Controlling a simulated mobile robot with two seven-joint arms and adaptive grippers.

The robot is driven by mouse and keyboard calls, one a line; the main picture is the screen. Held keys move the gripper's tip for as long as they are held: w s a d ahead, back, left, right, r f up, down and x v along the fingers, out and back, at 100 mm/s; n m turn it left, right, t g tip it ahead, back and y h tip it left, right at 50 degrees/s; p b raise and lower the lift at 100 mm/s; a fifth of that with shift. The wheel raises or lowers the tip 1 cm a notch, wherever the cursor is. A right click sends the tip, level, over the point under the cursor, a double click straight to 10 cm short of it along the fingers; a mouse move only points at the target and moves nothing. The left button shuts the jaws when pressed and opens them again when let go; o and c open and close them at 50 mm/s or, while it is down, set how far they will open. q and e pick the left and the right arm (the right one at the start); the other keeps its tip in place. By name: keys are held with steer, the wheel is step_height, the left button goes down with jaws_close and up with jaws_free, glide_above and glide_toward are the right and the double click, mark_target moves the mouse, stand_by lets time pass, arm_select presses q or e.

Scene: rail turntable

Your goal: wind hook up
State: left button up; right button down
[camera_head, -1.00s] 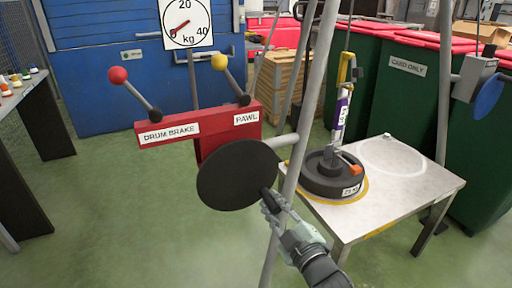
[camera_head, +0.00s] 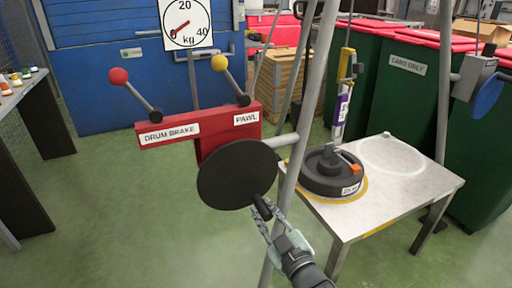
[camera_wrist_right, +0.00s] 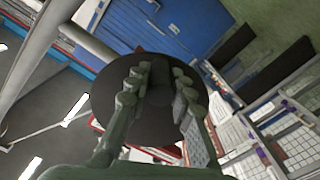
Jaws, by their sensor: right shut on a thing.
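The winch crank is a black disc (camera_head: 237,175) with a short black handle (camera_head: 262,207) low on its right edge. My right gripper (camera_head: 263,217) is shut on this handle. In the wrist view its fingers (camera_wrist_right: 158,82) lie on both sides of the dark handle in front of the disc. The yellow hook piece (camera_head: 347,64) hangs on a cable at the upper right. A purple-and-white strap (camera_head: 341,110) runs below it to a round black weight (camera_head: 331,181) on the table. My left gripper is not in view.
A red housing (camera_head: 200,130) carries a red-knobbed drum brake lever (camera_head: 135,92) and a yellow-knobbed pawl lever (camera_head: 232,80). A dial (camera_head: 186,24) stands behind. Grey poles (camera_head: 310,100) rise beside the disc. The metal table (camera_head: 420,180) stands at right.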

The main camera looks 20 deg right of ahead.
steer(key=c, duration=1.4)
jaws_free()
steer(key=shift+a+f, duration=0.2)
steer(key=shift+f, duration=0.05)
steer(key=shift+c, duration=0.2)
steer(key=o, duration=0.3)
steer(key=shift+d+r, duration=0.1)
steer(key=shift+r, duration=0.05)
steer(key=shift+s+d+r+p, duration=0.15)
steer(key=shift+s+p, duration=0.4)
steer(key=shift+s, duration=0.75)
steer(key=shift+s+p, duration=0.8)
steer(key=shift+s, duration=1.9)
